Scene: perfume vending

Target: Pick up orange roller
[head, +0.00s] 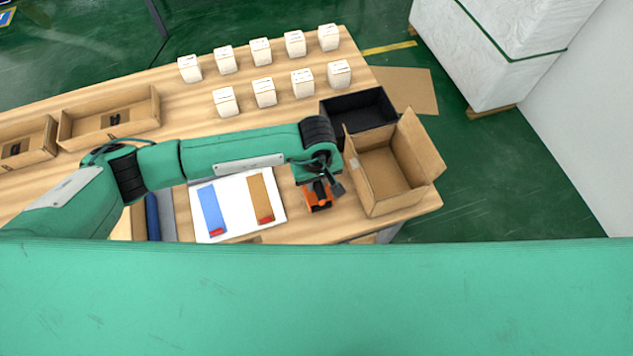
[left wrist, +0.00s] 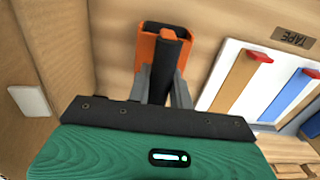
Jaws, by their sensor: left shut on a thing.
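The orange roller (head: 319,197) is on the wooden table, between the white board and the open cardboard box. In the left wrist view the orange roller (left wrist: 162,45) has an orange frame and a dark handle or bar along its middle. My left gripper (head: 322,186) reaches down over it, and the fingers (left wrist: 163,88) are shut on its dark part. The gripper hides part of the roller in the head view. I cannot tell whether the roller touches the table. My right gripper is not in view.
An open cardboard box (head: 387,175) stands just right of the roller, with a black bin (head: 357,112) behind it. A white board (head: 236,207) with blue and brown strips lies to the left. Several white boxes (head: 265,92) stand at the back.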

